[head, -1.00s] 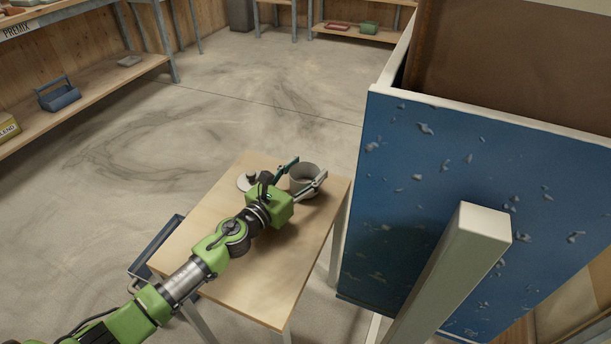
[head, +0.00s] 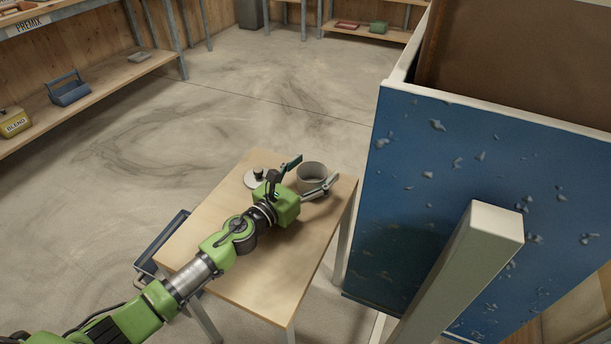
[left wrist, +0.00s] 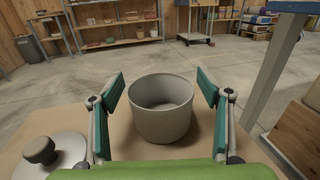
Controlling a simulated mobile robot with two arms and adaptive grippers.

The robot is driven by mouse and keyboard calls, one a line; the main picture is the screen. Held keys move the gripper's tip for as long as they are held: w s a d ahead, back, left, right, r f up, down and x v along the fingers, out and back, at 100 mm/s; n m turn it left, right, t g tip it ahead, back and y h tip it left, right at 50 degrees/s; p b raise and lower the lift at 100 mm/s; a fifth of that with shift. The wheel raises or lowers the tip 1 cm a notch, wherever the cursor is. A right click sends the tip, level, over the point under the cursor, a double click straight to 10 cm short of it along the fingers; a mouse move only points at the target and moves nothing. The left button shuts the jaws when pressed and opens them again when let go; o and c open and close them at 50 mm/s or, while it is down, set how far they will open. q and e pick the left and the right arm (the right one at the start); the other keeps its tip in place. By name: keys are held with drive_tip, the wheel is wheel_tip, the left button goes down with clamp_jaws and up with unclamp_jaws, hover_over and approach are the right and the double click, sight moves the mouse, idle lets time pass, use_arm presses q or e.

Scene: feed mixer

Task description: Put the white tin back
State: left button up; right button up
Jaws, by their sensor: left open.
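The white tin (head: 312,178) stands upright and lidless on the far end of the small wooden table (head: 238,284). In the left wrist view the tin (left wrist: 162,112) looks empty and sits between the two open fingers, with a gap on each side. My left gripper (head: 311,174) is open, its fingers spread around the near part of the tin; in the left wrist view the gripper (left wrist: 161,100) shows both green pads. A round lid with a dark knob (head: 252,179) lies flat on the table left of the gripper. My right gripper is not in view.
A blue, chipped mixer wall (head: 440,190) stands close right of the table, with a pale post (head: 462,270) in front. Shelves at the left hold a blue toolbox (head: 69,88) and a yellow BLEND tin (head: 14,122). The floor beyond the table is open.

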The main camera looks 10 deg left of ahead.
sight(302, 180)
use_arm(q)
drive_tip(key=shift+s+a, duration=0.15)
drive_tip(key=shift+s, duration=0.2)
drive_tip(key=v, duration=1)
drive_tip(key=shift+s+b, duration=0.15)
drive_tip(key=shift+b, duration=0.25)
drive_tip(key=shift+s+a+r, duration=0.1)
drive_tip(key=shift+s+a, duration=0.15)
drive_tip(key=shift+s, duration=0.2)
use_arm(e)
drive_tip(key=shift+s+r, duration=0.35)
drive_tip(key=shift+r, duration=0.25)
